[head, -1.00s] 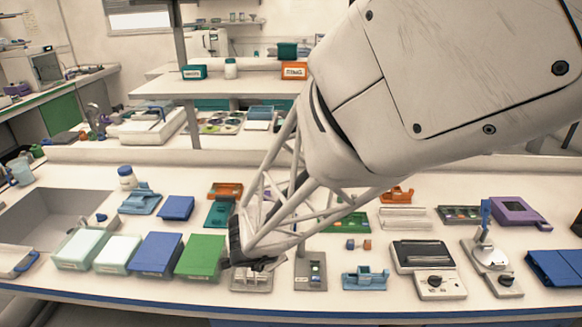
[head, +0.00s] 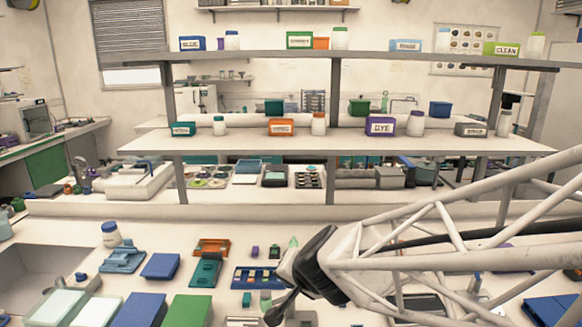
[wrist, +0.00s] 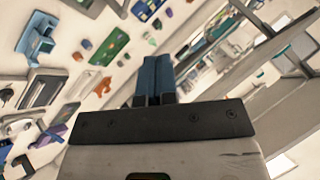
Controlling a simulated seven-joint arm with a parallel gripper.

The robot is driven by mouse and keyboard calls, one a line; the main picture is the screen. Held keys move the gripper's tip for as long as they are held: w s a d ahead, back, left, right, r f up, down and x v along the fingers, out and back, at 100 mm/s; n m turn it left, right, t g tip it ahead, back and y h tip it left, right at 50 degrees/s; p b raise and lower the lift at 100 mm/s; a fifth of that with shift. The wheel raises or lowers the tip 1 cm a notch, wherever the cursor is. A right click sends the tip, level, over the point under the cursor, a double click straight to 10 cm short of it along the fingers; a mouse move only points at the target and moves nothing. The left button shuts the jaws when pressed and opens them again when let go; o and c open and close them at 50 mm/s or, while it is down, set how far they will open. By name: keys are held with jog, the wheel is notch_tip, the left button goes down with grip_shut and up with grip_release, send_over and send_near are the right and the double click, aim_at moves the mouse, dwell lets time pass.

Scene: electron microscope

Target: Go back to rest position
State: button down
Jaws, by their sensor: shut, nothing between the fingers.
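My gripper (head: 284,280) hangs above the bench, right of the middle in the head view, with my white lattice arm reaching in from the right. In the wrist view its blue fingers (wrist: 154,75) are together, shut and empty. The gripper is tilted and appears clear of the bench top. Its fingertips are hard to make out in the head view. It covers part of the bench behind it.
The bench holds a blue rack (head: 258,278), a teal device (head: 206,270), a blue box (head: 161,266) and a green box (head: 188,311). A sink (head: 40,268) is at left. Shelves (head: 330,144) stand behind. Free room lies above the bench at left.

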jog(key=s+d+r+n+g+h, duration=0.3)
jog(key=s+d+n+g+h, duration=0.1)
jog(key=s+d, duration=1.4)
jog(key=shift+d+g+h, duration=0.3)
jog(key=shift+g+h, duration=0.2)
